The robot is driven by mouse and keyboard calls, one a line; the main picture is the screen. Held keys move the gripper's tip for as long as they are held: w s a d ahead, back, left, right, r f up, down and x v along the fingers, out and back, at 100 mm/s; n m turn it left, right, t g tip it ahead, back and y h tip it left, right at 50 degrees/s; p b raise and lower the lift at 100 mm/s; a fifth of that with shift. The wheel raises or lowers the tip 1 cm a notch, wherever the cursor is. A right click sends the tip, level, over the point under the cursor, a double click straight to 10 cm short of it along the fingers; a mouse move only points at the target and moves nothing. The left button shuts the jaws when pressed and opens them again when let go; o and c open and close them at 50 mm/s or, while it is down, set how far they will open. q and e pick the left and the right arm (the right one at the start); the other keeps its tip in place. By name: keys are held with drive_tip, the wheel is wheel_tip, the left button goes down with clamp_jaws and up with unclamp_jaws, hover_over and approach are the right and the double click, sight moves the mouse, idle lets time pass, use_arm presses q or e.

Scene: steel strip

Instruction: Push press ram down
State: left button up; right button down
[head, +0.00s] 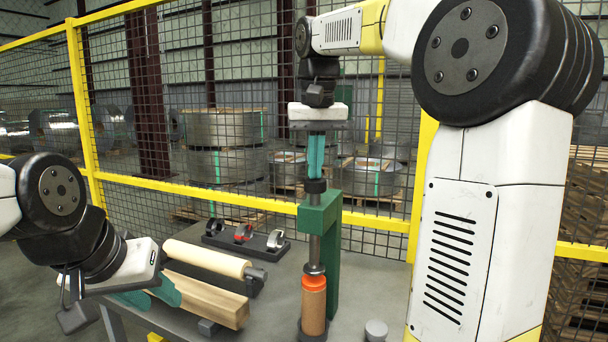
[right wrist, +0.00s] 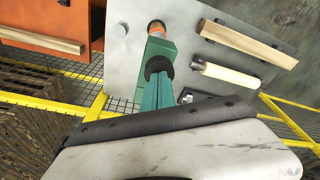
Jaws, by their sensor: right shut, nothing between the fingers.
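The press has a green frame (head: 318,214) and a vertical grey ram shaft (head: 315,250) with a black cap (head: 315,186) on top. Below the shaft, an orange ring (head: 314,282) sits on a tan cylinder (head: 313,312). My right gripper (head: 316,176) points straight down, shut and empty, with its teal fingertips at the black cap. I cannot tell whether they touch. In the right wrist view, its fingers (right wrist: 156,80) meet the cap (right wrist: 158,66) and partly hide the press. My left gripper (head: 152,298) is low at the left, its teal fingers apart, near the wooden beam.
A wooden beam (head: 210,300) and a pale roller (head: 208,258) lie left of the press on the grey table (head: 275,290). A dark rack with several clamp-like parts (head: 243,238) is behind them. A small grey cylinder (head: 376,330) stands to the right. A yellow mesh fence (head: 240,205) runs behind.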

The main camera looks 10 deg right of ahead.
drive_tip(key=shift+f, duration=1.35)
drive_tip(key=shift+r, duration=2.25)
wheel_tip(320, 180, up, 7)
